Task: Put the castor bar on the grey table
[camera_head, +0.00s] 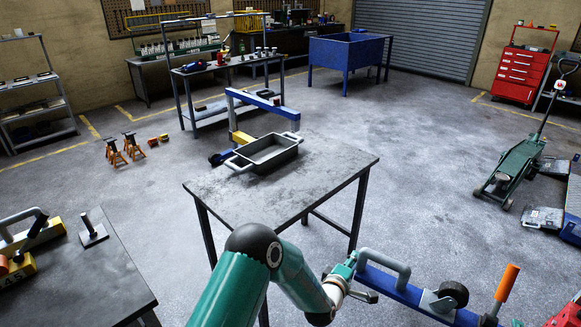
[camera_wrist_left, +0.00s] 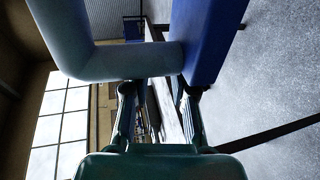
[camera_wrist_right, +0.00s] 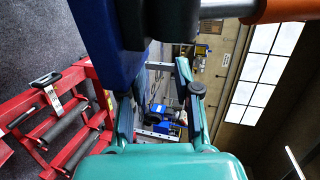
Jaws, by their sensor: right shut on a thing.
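The castor bar, a blue bar (camera_head: 405,290) with a grey loop handle, black castor wheel (camera_head: 452,293) and orange grip (camera_head: 507,283), is at lower right in the head view, off any table. My left gripper (camera_head: 348,277) is beside the loop handle; in the left wrist view its fingers (camera_wrist_left: 158,92) stand apart, with the handle (camera_wrist_left: 130,62) just past the tips. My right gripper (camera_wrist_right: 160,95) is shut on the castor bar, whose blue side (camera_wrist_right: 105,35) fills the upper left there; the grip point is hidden. The grey table (camera_head: 320,165) is at centre.
A grey tray (camera_head: 268,150) stands at the table's back; its front and right are clear. Another dark table (camera_head: 75,275) at left holds a yellow block and a small post. A green trolley jack (camera_head: 515,165) stands at right. A red frame (camera_wrist_right: 65,115) shows in the right wrist view.

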